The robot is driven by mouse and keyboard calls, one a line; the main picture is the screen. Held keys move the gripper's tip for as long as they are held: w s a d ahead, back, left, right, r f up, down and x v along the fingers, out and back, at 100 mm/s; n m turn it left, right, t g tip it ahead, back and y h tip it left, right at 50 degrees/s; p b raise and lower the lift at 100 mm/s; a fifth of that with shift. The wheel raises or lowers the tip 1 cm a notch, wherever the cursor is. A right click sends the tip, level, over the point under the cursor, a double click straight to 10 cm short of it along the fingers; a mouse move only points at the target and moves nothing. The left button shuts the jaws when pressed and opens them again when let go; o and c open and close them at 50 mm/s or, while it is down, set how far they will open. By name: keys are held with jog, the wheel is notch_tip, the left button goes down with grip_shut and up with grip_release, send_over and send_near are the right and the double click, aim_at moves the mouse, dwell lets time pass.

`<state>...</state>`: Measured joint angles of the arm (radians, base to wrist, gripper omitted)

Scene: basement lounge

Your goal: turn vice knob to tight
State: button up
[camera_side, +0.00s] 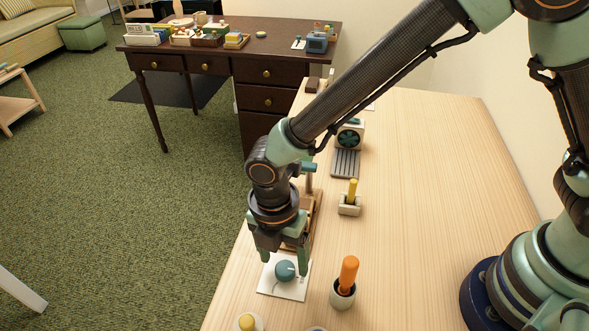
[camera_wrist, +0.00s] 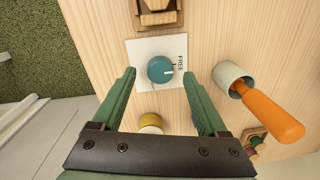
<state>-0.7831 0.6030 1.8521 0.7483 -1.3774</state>
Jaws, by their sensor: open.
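The vice knob (camera_side: 285,271) is a round teal knob with a white pointer line, on a white square plate (camera_side: 296,290) on the light wood table. In the wrist view the knob (camera_wrist: 160,69) lies ahead, between the lines of my two fingers. The plate (camera_wrist: 143,48) carries the word "FREE" at the right, and the pointer line points toward it. My gripper (camera_side: 283,262) hangs above the plate, pointing down. In the wrist view my gripper (camera_wrist: 162,76) is open and empty, with one green finger on each side of the knob. I cannot tell how high the fingertips are above it.
A grey cup with an orange handle (camera_side: 348,273) stands right of the plate. A yellow-topped round piece (camera_side: 247,322) is nearer the front. A wooden piece (camera_wrist: 158,12) lies just beyond the plate. A small holder with a yellow peg (camera_side: 350,204) stands farther back.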

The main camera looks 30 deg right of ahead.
jog(key=shift+f, duration=0.85)
jog(key=shift+c, duration=0.3)
grip_shut()
